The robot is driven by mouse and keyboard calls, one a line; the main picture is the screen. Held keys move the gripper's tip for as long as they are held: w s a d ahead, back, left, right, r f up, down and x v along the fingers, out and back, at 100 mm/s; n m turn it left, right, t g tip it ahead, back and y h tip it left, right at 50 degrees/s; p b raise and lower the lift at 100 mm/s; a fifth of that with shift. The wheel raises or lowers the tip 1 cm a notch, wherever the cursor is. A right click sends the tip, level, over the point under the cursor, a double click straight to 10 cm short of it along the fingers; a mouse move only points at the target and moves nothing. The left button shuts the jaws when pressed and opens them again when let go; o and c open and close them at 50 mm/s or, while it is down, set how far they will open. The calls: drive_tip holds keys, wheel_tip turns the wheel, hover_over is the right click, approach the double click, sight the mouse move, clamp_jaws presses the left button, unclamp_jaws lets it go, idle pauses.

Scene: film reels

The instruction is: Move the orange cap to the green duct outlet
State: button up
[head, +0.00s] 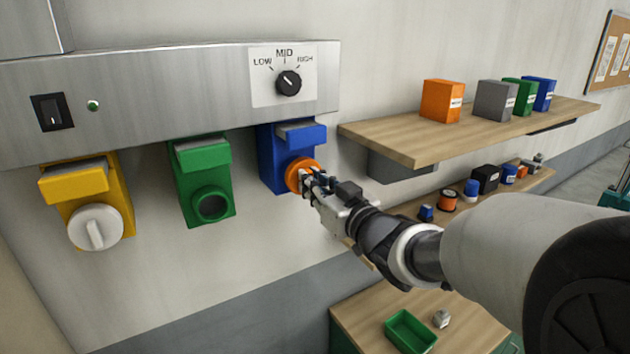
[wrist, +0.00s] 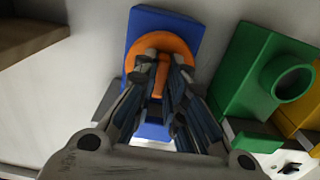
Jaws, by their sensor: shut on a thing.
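The orange cap (head: 297,172) is at the front of the blue duct outlet (head: 278,150), over its opening. My gripper (head: 308,183) is shut on the cap's grip. In the wrist view the orange cap (wrist: 182,50) lies against the blue outlet (wrist: 190,22), with my gripper (wrist: 162,62) in front of it hiding its middle. Whether the cap is seated or slightly apart, I cannot tell. The green duct outlet (head: 203,165) is to the left in the head view, with its round opening bare and dark. It also shows at right in the wrist view (wrist: 247,75).
A yellow outlet (head: 75,187) with a white cap (head: 95,228) is at far left. A metal panel (head: 170,95) with a dial (head: 288,83) runs above the outlets. A wooden shelf (head: 400,145) with boxes is close on the right. The wall below the outlets is clear.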

drive_tip(key=v, duration=0.6)
drive_tip(key=shift+s, duration=0.15)
idle(0.6)
drive_tip(key=shift+d, duration=0.1)
idle(1.2)
